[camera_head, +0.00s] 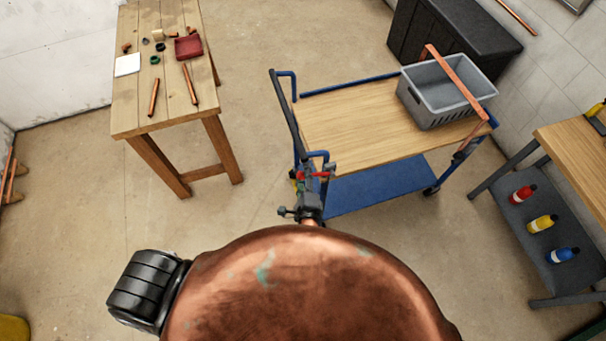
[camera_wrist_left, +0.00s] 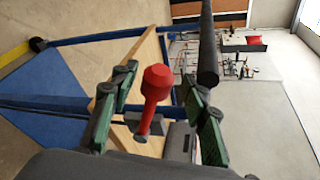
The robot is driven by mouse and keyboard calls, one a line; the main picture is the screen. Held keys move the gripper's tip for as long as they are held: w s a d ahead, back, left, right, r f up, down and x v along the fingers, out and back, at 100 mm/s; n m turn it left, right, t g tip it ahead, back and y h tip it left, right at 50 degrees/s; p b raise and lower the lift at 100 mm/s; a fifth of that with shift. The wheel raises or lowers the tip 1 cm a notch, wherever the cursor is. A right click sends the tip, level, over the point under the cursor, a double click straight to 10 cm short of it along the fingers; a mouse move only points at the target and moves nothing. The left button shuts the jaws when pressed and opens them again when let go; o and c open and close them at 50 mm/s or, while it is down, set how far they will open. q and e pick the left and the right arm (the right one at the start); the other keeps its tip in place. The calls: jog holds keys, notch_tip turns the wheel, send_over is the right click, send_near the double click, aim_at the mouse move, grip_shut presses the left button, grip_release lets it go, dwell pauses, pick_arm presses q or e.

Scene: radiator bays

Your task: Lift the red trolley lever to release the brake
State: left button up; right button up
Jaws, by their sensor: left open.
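The trolley has a wooden top (camera_head: 350,125), a blue frame and a blue lower shelf (camera_head: 375,187). Its red lever (camera_head: 322,174) is at the near left corner, below the dark push handle (camera_head: 284,110). In the left wrist view the red lever (camera_wrist_left: 156,88) has a thick faceted head on a thinner stem. It stands between the green-padded fingers of my left gripper (camera_wrist_left: 160,98), which are open with gaps on both sides. In the head view my left gripper (camera_head: 312,182) is at the lever and partly covers it. My right gripper is not in view.
A grey crate (camera_head: 425,110) sits on the trolley top, with a copper pipe (camera_head: 455,78) across it. A wooden table (camera_head: 125,100) with small parts stands left. A bench with colored bottles (camera_head: 542,223) stands right. Floor between table and trolley is clear.

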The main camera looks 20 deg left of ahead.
pick_arm(q)
jog(key=v, duration=0.7)
jog(key=shift+s, duration=0.25)
jog(key=s+a+f+n+g+h+b, duration=0.1)
jog(key=s+a+f+g, duration=0.25)
jog(key=f, duration=0.95)
jog(key=s+a+f+n+g+h+b, duration=0.15)
jog(key=s+f, duration=0.25)
jog(key=f, duration=0.9)
jog(key=s+a+f+n+g+h+b, duration=0.1)
jog(key=s+a+f+n+g, duration=0.2)
jog(key=f, duration=1)
jog(key=s+a+f+n+g+b, duration=0.1)
jog(key=s+a+f+n, duration=0.2)
jog(key=s+f, duration=0.4)
jog(key=s+a+f+n+g+h+b, duration=0.1)
jog(key=s+a+f+n, duration=0.3)
jog(key=s, duration=0.8)
jog(key=s+a+f+n+g+b, duration=0.2)
jog(key=s+a+f+n, duration=0.2)
jog(key=s+f, duration=0.5)
jog(key=a+f, duration=0.1)
jog(key=a, duration=0.1)
jog(key=shift+s+a+f+g+h, duration=0.25)
jog(key=shift+s+a+g+h, duration=0.1)
jog(key=shift+s+g, duration=0.05)
